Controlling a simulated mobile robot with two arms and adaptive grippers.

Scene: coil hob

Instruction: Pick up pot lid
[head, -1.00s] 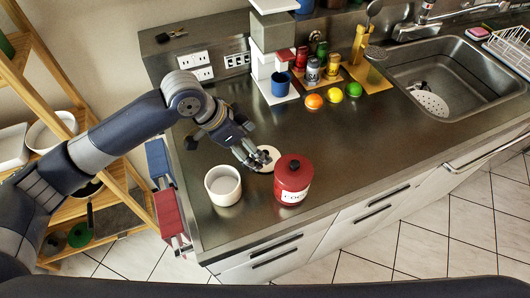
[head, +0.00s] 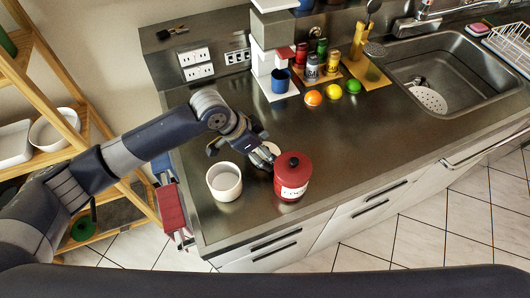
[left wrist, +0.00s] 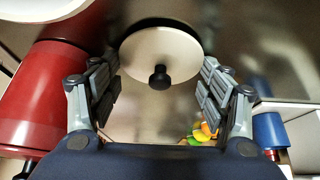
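The pot lid is a pale cream disc with a dark rim and a black knob; it shows in the left wrist view (left wrist: 160,50). In the head view only a part of the lid (head: 271,148) shows behind my gripper, on the steel counter. My left gripper (head: 264,158) is low over the counter at the lid. In the left wrist view my left gripper (left wrist: 160,88) is open, its fingers spread to both sides with the knob between them in the picture; nothing is held. A white open pot (head: 224,182) stands left of the gripper. My right gripper is not in view.
A red lidded canister (head: 293,177) stands close to the gripper's right. Behind are a blue cup (head: 280,82), an orange fruit (head: 313,98), other round fruits and several spice jars. The sink (head: 450,80) is at the right. The middle right counter is clear.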

